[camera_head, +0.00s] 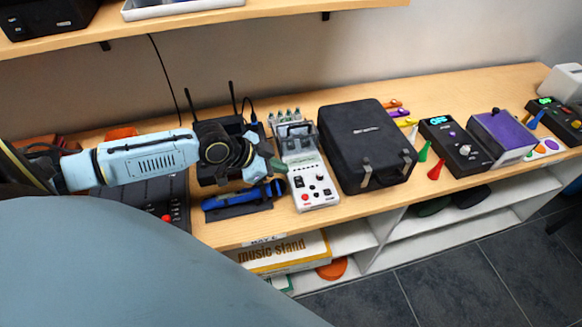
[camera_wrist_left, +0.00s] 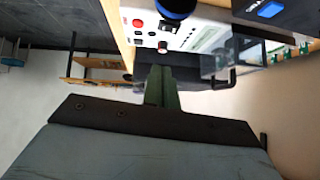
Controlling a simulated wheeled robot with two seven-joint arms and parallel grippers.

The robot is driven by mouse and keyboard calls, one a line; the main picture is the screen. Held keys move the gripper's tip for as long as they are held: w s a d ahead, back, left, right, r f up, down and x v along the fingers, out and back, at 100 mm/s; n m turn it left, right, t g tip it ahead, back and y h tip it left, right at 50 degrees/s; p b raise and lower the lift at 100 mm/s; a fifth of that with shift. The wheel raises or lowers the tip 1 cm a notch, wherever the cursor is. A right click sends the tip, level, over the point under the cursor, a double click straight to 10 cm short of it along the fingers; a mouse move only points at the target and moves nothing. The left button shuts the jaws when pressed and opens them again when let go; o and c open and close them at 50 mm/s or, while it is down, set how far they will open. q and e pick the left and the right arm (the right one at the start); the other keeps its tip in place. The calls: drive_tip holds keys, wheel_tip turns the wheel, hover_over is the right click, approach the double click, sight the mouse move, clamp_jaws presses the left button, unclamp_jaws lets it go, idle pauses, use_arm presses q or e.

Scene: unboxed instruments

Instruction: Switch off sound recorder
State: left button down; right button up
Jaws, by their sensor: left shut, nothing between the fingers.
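A white control unit (camera_head: 308,178), which looks like the sound recorder, stands on the wooden bench with a red button, black knobs and a small screen. It also shows in the left wrist view (camera_wrist_left: 188,38), with a red button (camera_wrist_left: 138,23) on its panel. My left gripper (camera_head: 279,166) is shut and empty at the unit's left side. In the left wrist view its green fingers (camera_wrist_left: 162,88) point at the panel, close to its small knobs; I cannot tell whether they touch. My right gripper is not in view.
A black case (camera_head: 362,140) stands close on the unit's right. A blue tool on a dark stand (camera_head: 240,204) lies to its left, and a black router (camera_head: 205,170) behind my arm. Coloured cones (camera_head: 437,170) and more devices are farther right. A shelf (camera_head: 300,30) hangs above.

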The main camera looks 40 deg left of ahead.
use_arm(q)
drive_tip(key=v, duration=0.4)
drive_tip(key=shift+s+r, duration=0.15)
drive_tip(key=shift+r, duration=0.05)
drive_tip(key=w+a+b, duration=0.1)
drive_tip(key=b, duration=0.6)
drive_tip(key=shift+a+r+b, duration=0.15)
drive_tip(key=shift+b, duration=0.25)
drive_tip(key=shift+w, duration=0.1)
